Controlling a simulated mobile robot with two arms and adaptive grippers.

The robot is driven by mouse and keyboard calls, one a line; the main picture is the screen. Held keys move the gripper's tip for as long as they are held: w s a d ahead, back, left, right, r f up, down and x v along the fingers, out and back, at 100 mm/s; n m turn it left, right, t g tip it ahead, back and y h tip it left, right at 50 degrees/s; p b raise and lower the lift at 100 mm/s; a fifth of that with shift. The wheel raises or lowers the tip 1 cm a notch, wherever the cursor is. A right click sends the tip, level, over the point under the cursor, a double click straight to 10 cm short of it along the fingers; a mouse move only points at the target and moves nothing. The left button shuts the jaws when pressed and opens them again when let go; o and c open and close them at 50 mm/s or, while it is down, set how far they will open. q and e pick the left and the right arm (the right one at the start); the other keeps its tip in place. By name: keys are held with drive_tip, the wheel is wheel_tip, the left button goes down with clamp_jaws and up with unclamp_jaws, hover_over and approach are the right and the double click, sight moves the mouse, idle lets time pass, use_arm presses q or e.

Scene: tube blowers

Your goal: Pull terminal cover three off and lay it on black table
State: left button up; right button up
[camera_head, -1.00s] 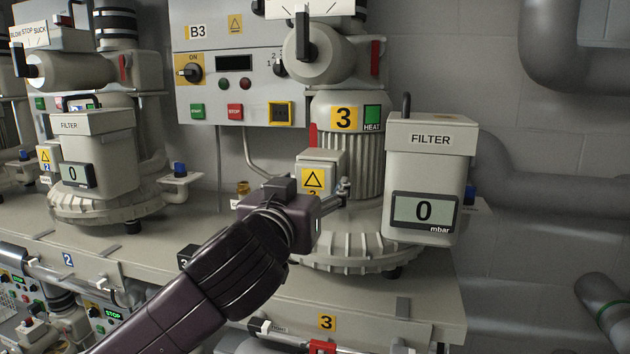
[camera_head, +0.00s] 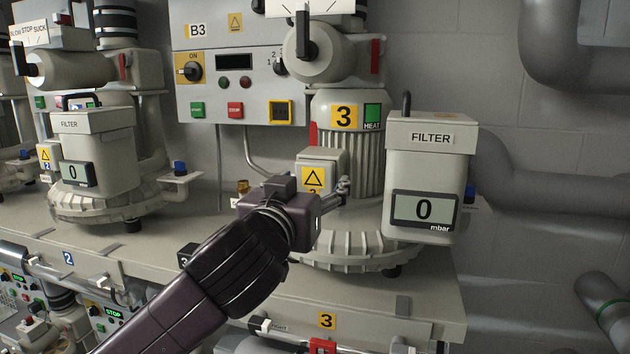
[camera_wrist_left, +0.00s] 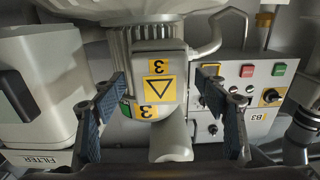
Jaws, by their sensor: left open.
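Terminal cover three (camera_head: 320,172) is a light grey box with a yellow warning triangle and a 3 label, on the front of blower three's motor (camera_head: 352,155). It also shows upside down in the left wrist view (camera_wrist_left: 158,88), where it sits on the motor. My left gripper (camera_head: 338,190) is in front of the cover and hides its lower part in the head view. In the left wrist view its two dark fingers (camera_wrist_left: 163,98) are spread apart, one towards each side of the cover, with nothing held. My right gripper is not in view. I see no black table.
The filter box three (camera_head: 430,185) stands close to the right of the cover. The control panel B3 (camera_head: 235,80) is behind on the left, with a bent pipe in front. Blower two's filter (camera_head: 95,155) stands further left. The grey bench (camera_head: 440,290) lies below.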

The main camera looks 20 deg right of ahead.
use_arm(q)
drive_tip(key=shift+c, duration=0.4)
drive_tip(key=c, duration=1.5)
drive_tip(key=shift+s, duration=0.1)
drive_tip(key=shift+b+v, duration=0.35)
drive_tip(key=shift+v, duration=2.6)
drive_tip(key=shift+a+f, duration=0.1)
